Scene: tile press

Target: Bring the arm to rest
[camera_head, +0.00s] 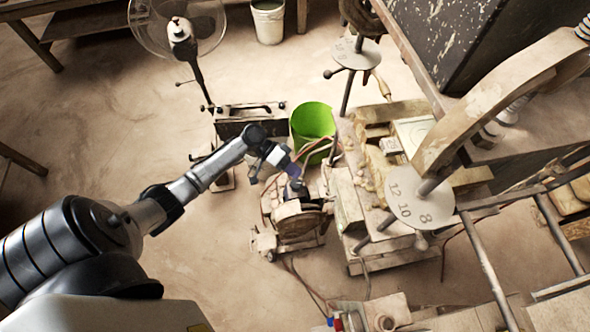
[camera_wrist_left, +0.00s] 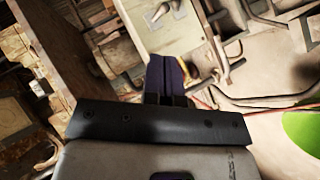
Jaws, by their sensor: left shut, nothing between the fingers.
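My left arm comes in from the lower left in the head view, and its gripper (camera_head: 294,174) hangs above the small machine with a round drum (camera_head: 298,218). In the left wrist view the fingers of my left gripper (camera_wrist_left: 166,74) are together with nothing between them. Below them the wrist view shows parts of the machinery, blurred and tilted. My right gripper does not show in either view.
A green bucket (camera_head: 313,125) stands just behind my left gripper; its edge also shows in the left wrist view (camera_wrist_left: 300,130). The press with a numbered dial (camera_head: 421,197) stands to the right. Hoses lie around the machine. The floor (camera_head: 95,125) at left is clear.

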